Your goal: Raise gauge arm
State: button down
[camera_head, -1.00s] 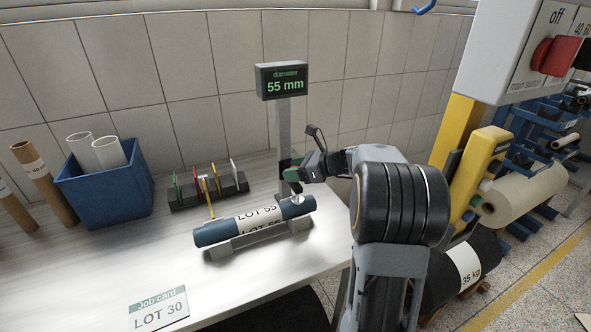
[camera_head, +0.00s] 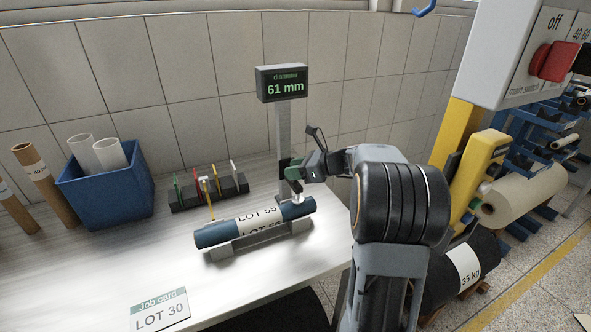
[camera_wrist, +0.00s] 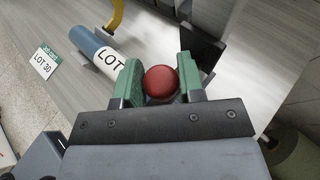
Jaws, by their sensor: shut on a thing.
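The diameter gauge stands on the bench, with its display (camera_head: 285,84) reading 61 mm on top of a grey post (camera_head: 284,130). My gripper (camera_head: 292,171) is at the post, just above the right end of the dark blue roll. In the wrist view, my gripper (camera_wrist: 162,84) has its green pads shut on a round red knob (camera_wrist: 161,82), which I take to be the gauge arm's knob. The blue roll (camera_head: 212,234), labelled LOT 55, lies in a grey cradle (camera_head: 258,237); it also shows in the wrist view (camera_wrist: 86,40). Whether the gauge arm touches the roll is hard to see.
A blue bin (camera_head: 107,188) with white tubes and brown tubes (camera_head: 45,185) stand at the left. A dark rack (camera_head: 208,191) holds coloured tools behind the roll. A job card (camera_head: 159,310) reading LOT 30 lies at the front.

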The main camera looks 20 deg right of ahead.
notch_tip(320, 180, up, 13)
jog(key=p, duration=1)
jog(key=shift+r, duration=0.15)
jog(key=c, duration=1.1)
grip_release()
jog(key=shift+r, duration=0.1)
jog(key=shift+o, duration=1.4)
jog(key=shift+f, duration=0.2)
jog(key=b+v, duration=0.1)
jog(key=v, duration=0.6)
jog(key=shift+s+d, duration=0.2)
